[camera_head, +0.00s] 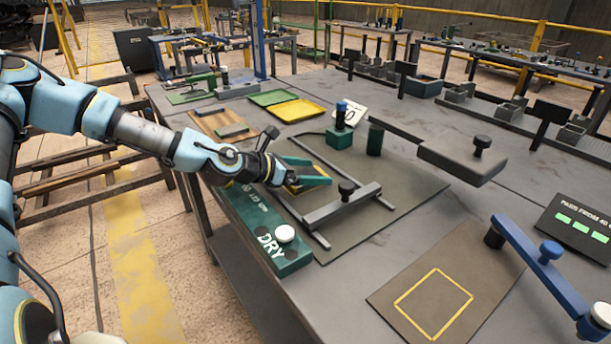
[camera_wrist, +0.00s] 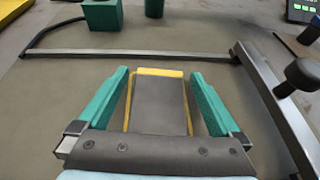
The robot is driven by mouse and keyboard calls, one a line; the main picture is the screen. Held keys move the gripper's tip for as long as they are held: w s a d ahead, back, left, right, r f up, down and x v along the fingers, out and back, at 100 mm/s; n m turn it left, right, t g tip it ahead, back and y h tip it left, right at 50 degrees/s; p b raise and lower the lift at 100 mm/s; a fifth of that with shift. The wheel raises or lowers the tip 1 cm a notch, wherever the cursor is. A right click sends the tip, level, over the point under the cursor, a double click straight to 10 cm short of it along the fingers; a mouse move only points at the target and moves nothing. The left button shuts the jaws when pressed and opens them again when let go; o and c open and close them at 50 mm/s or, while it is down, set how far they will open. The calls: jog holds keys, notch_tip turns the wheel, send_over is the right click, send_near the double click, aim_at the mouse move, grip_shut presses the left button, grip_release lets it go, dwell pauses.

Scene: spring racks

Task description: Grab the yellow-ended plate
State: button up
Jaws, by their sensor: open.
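The yellow-ended plate (camera_wrist: 160,104) is a flat dark grey piece with a yellow far end, lying on the mat in the wrist view. Yellow lines run along both of its sides. My gripper (camera_wrist: 160,76) is open, with one green finger on each side of the plate and a visible gap to it on both sides. The plate's near end is hidden behind my gripper's body. In the head view my gripper (camera_head: 312,171) is over the left part of the dark mat and hides most of the plate.
A metal frame with a crossbar and black knob (camera_head: 346,188) stands close to the right of my gripper. A green block (camera_head: 339,138) and a dark green cylinder (camera_head: 375,139) stand behind it. The green DRY block (camera_head: 290,256) lies in front. A blue arm (camera_head: 540,262) is at right.

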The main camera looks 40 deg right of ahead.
jog(key=shift+d+f, duration=0.1)
jog(key=shift+d, duration=0.2)
jog(key=shift+s, duration=0.1)
jog(key=shift+c, duration=0.2)
grip_shut()
dwell(0.3)
